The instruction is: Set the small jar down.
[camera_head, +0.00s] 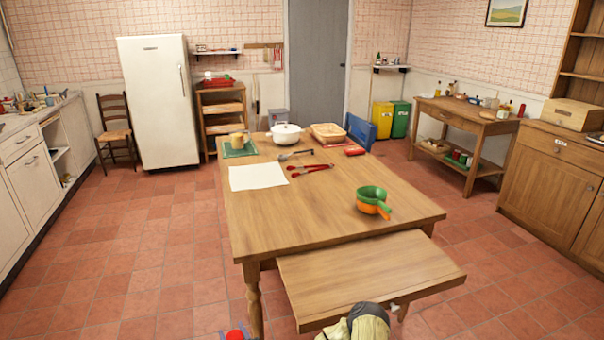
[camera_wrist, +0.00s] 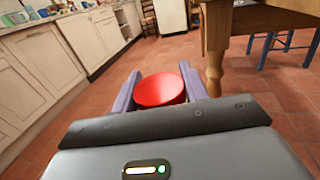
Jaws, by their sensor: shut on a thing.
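The small jar shows as a round red lid (camera_wrist: 160,89) in the wrist view, between the two bluish fingers of my gripper (camera_wrist: 158,84). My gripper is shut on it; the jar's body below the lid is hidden. In the head view the red lid (camera_head: 235,335) shows at the bottom edge, partly cut off. The jar is held over the tiled floor, left of the near left leg of the wooden table (camera_head: 300,216).
A wooden leaf (camera_head: 365,278) juts from the table's near side. The table's near left part is bare. Green and orange pans (camera_head: 371,200) stand near its right side; a white cloth (camera_head: 258,176), red tongs (camera_head: 313,170) and a white pot (camera_head: 285,135) lie farther back.

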